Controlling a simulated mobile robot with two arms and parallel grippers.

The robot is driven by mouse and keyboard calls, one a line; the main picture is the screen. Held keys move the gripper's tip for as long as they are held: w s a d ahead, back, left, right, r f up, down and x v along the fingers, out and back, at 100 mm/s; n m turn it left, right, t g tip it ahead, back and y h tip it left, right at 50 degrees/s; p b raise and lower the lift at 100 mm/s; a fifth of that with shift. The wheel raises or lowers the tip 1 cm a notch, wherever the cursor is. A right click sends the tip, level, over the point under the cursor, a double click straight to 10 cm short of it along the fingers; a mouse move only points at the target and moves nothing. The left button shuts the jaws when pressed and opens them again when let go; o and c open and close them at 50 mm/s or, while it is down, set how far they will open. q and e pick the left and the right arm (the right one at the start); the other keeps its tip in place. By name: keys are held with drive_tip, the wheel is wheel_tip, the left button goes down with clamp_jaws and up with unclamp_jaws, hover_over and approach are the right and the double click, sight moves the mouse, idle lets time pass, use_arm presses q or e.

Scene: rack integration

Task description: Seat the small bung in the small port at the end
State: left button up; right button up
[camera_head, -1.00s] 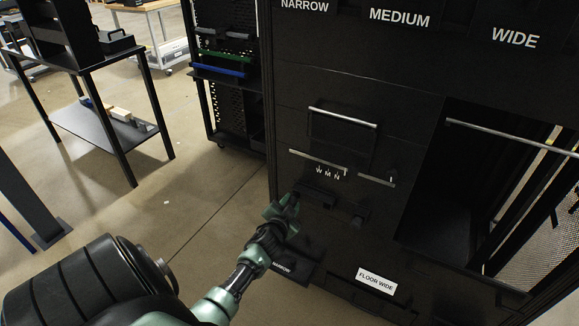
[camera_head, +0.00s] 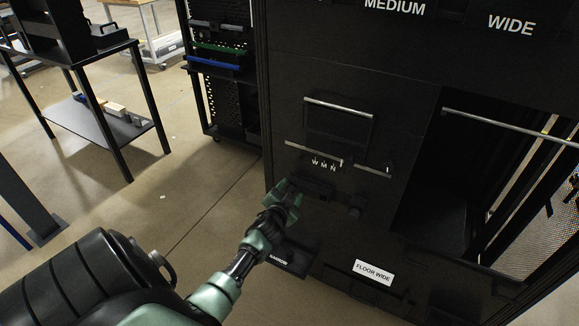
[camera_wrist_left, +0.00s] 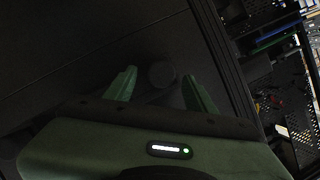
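My left gripper (camera_head: 289,192) is in front of the lower left part of the black rack face, beside a dark ledge (camera_head: 318,187). In the left wrist view its two green fingers (camera_wrist_left: 160,84) stand apart. A dark round piece (camera_wrist_left: 161,74) shows between them, with a gap on each side. I cannot tell whether this round piece is the small bung, the small port or a knob. A dark knob-like part (camera_head: 354,211) sticks out right of the gripper. My right gripper is not in view.
The black rack (camera_head: 400,110) has metal bars (camera_head: 338,107) and small W M N letters (camera_head: 323,164). A "FLOOR WIDE" label (camera_head: 374,272) is low on it. A large opening (camera_head: 440,200) is at right. A shelf table (camera_head: 100,130) stands left, with bare floor between.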

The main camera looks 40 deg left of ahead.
use_arm(q)
drive_tip(key=v, duration=0.7)
drive_tip(key=shift+s+p, duration=0.4)
drive_tip(key=shift+p, duration=0.05)
drive_tip(key=shift+d+r, duration=0.1)
drive_tip(key=s+d+f+g+h, duration=0.2)
drive_tip(key=s+d+f, duration=0.25)
drive_tip(key=f, duration=0.45)
drive_tip(key=s+d+f+g+h, duration=0.1)
drive_tip(key=s+d+f+g, duration=0.1)
drive_tip(key=s+d+f, duration=0.5)
drive_tip(key=s+d+f+g+h, duration=0.15)
drive_tip(key=s+f, duration=0.25)
drive_tip(key=f, duration=0.7)
drive_tip(key=s+d+f+g, duration=0.2)
drive_tip(key=s+d+f, duration=0.1)
drive_tip(key=s, duration=0.6)
drive_tip(key=s+d+f+g+h, duration=0.1)
drive_tip(key=s+d+f+g, duration=0.1)
drive_tip(key=s+f, duration=0.4)
drive_tip(key=s+d+f+g+h, duration=0.1)
drive_tip(key=s+d+f+g, duration=0.1)
drive_tip(key=s, duration=1.1)
wheel_tip(320, 180, down, 2)
drive_tip(key=shift+d+f, duration=0.2)
drive_tip(key=shift+d, duration=0.65)
